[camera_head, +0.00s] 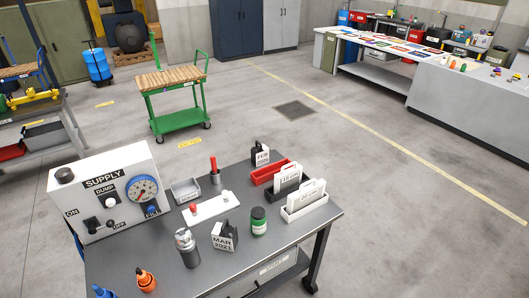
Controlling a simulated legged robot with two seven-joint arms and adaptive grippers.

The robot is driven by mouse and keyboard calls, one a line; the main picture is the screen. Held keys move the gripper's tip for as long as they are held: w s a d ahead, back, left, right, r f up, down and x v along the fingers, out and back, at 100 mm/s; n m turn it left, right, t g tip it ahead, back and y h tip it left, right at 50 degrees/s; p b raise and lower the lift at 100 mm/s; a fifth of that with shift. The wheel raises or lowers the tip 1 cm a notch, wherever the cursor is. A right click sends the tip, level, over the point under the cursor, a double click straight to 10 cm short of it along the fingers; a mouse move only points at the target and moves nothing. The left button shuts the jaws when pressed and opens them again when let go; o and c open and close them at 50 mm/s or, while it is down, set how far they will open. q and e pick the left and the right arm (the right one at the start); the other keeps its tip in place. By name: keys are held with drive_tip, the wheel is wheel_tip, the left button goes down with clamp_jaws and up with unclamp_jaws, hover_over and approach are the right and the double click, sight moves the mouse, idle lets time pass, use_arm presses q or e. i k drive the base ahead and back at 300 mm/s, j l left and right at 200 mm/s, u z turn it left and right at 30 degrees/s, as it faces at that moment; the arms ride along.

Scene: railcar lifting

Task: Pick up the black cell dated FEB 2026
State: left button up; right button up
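A small dark block with a white label reading FEB (261,156) stands at the far edge of the grey workbench, just behind the red bin. Its top is black, and the year under FEB is too small to read. A second block with a dark top and a label reading MAR 2021 (225,238) stands nearer, in the middle of the bench. Neither gripper is in view, and nothing is seen touching either block.
The bench (200,278) also holds a SUPPLY box (105,190) with a gauge, a green jar (258,221), a silver canister (187,248), and red (268,173), black and white bins at right. Orange (146,281) and blue bottles stand at the front left. A green cart (178,121) stands beyond.

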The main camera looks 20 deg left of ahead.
sight(260, 154)
drive_tip(key=i+l+z, duration=0.5)
drive_tip(key=i+z, duration=0.35)
drive_tip(key=i, duration=0.15)
drive_tip(key=i+z, duration=0.4)
drive_tip(key=i, duration=0.15)
drive_tip(key=i+u, duration=0.2)
drive_tip(key=i, duration=0.3)
drive_tip(key=i+u, duration=0.2)
drive_tip(key=i, duration=0.25)
drive_tip(key=i+l+u, duration=0.2)
drive_tip(key=i, duration=0.25)
drive_tip(key=i+l+u, duration=0.2)
drive_tip(key=i, duration=0.3)
drive_tip(key=i+j+u, duration=0.1)
drive_tip(key=u, duration=0.35)
drive_tip(key=i+u, duration=0.55)
drive_tip(key=u, duration=0.3)
drive_tip(key=i+l+u, duration=0.15)
drive_tip(key=u, duration=0.3)
drive_tip(key=i+l+u, duration=0.2)
drive_tip(key=u, duration=0.2)
